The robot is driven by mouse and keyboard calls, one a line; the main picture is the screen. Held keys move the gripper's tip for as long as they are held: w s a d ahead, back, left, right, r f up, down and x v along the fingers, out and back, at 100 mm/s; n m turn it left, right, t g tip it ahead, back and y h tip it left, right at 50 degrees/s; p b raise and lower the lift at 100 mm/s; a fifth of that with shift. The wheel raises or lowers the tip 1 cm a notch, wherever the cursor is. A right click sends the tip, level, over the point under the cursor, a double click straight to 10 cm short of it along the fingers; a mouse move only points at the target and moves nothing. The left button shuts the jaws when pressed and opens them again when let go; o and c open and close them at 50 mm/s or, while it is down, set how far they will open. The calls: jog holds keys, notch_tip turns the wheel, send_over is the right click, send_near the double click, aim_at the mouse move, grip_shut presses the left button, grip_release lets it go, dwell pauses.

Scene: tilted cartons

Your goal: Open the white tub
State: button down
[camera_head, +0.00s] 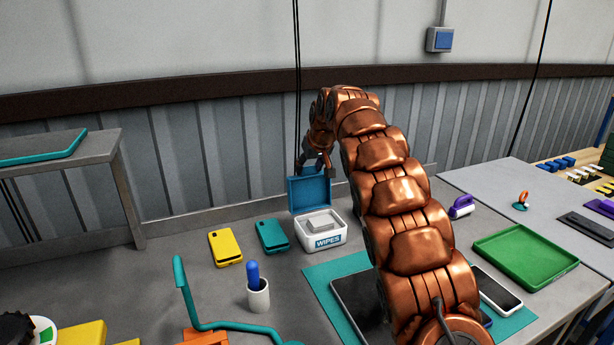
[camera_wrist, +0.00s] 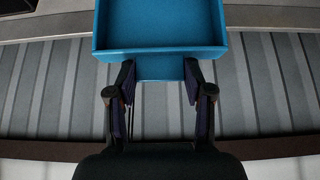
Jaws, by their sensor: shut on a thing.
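The white tub (camera_head: 322,238), labelled WIPES, stands on the grey bench with a pale block-like top inside its rim. Its blue lid (camera_head: 310,192) stands upright at the tub's back edge, so the tub is open. My gripper (camera_head: 318,168) is above the lid at its top edge. In the wrist view the blue lid (camera_wrist: 160,28) fills the top middle, and its tab (camera_wrist: 160,67) sits between the two fingers of my gripper (camera_wrist: 160,88), which is shut on it. The contact on the tab's sides is partly hidden.
A white cup (camera_head: 258,296) with a blue-handled item stands in front. A green tray (camera_head: 525,257) lies at right. A raised shelf (camera_head: 75,155) stands at left.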

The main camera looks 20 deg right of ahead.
jog(key=shift+s, duration=0.15)
dwell(0.3)
jog(key=shift+c, duration=2.2)
grip_release()
jog(key=shift+s+r, duration=0.1)
jog(key=shift+r, duration=0.05)
jog(key=v, duration=1.1)
jog(key=shift+s+r, duration=0.25)
jog(key=shift+r, duration=0.05)
jog(key=shift+s, duration=0.1)
